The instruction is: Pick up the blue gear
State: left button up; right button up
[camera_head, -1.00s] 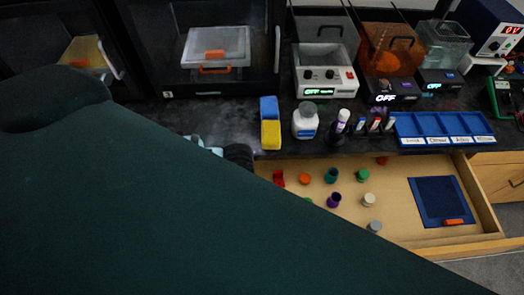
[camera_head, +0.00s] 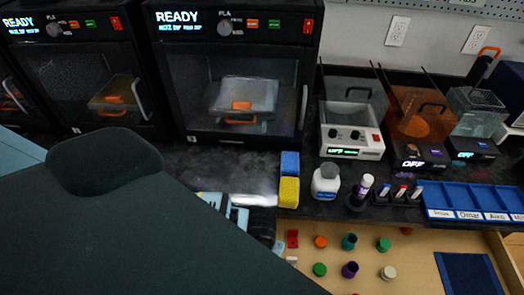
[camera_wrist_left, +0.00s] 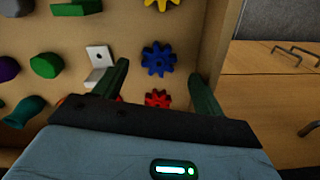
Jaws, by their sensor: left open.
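The blue gear (camera_wrist_left: 159,59) lies flat in the wooden drawer in the left wrist view. My left gripper (camera_wrist_left: 160,71) is open, with one dark green finger to each side of the blue gear in that view. The gripper looks empty, and I cannot tell how far above the gear it is. A red gear (camera_wrist_left: 158,99) lies nearer the gripper's palm, and a yellow gear (camera_wrist_left: 161,4) lies on the far side. In the head view my dark arm covers the lower left, and the blue gear is not visible. My right gripper is not in view.
A white L-shaped bracket (camera_wrist_left: 98,62) lies left of the blue gear, beside the left finger. Green and purple pieces lie farther left. The drawer wall (camera_wrist_left: 212,45) runs close on the right. In the head view, the dark counter holds a yellow-blue sponge (camera_head: 289,192) and a white bottle (camera_head: 326,181).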

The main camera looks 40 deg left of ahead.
pick_arm(q)
notch_tip(320, 180, down, 3)
jog(key=shift+d+f, duration=0.1)
jog(key=shift+f, duration=0.05)
jog(key=c, duration=1.1)
